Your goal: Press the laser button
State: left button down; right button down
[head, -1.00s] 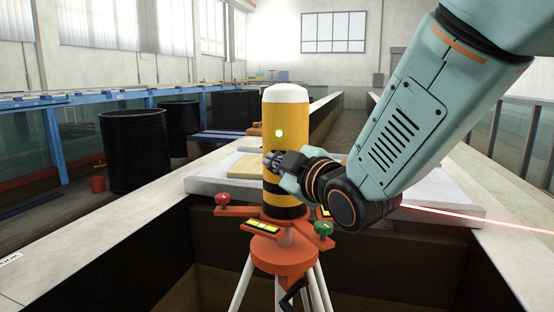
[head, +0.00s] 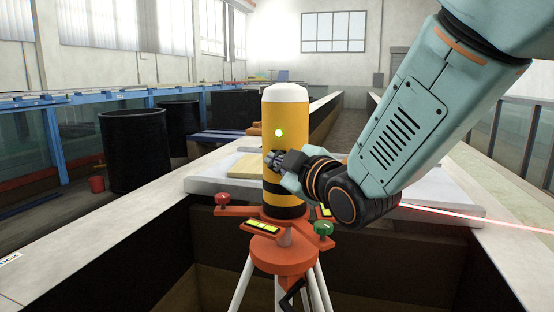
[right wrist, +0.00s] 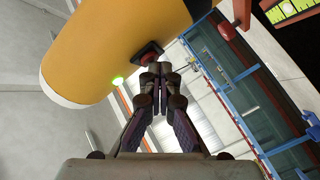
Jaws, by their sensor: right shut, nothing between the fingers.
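The laser unit (head: 286,112) is a yellow cylinder with a white cap and black bands, upright on an orange tripod head (head: 284,255). A green light (head: 278,132) glows on its side, and a red beam (head: 470,217) runs off to the right. My right gripper (head: 272,160) is shut and empty, its fingertips at the cylinder's front below the light. In the right wrist view, a red button (right wrist: 146,55) on a dark square base sits on the yellow body, right by the closed fingertips (right wrist: 155,70). I cannot tell whether they touch it. My left gripper is not in view.
Red (head: 222,198) and green (head: 323,229) knobs and a yellow level vial (head: 263,226) sit on the tripod head. A pale slab (head: 215,187) lies behind the cylinder. Black barrels (head: 133,150) stand at the left. Flume walls run along both sides.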

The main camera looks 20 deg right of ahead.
jog(key=shift+s+a, duration=0.45)
jog(key=shift+s, duration=0.3)
jog(key=shift+s, duration=0.1)
jog(key=s+a, duration=0.1)
jog(key=s, duration=0.1)
jog(key=s+a, duration=0.1)
jog(key=s, duration=0.1)
jog(key=shift+a+p, duration=0.35)
jog(key=shift+p, duration=0.05)
jog(key=c, duration=2.1)
grip_release()
jog(key=shift+w, duration=0.15)
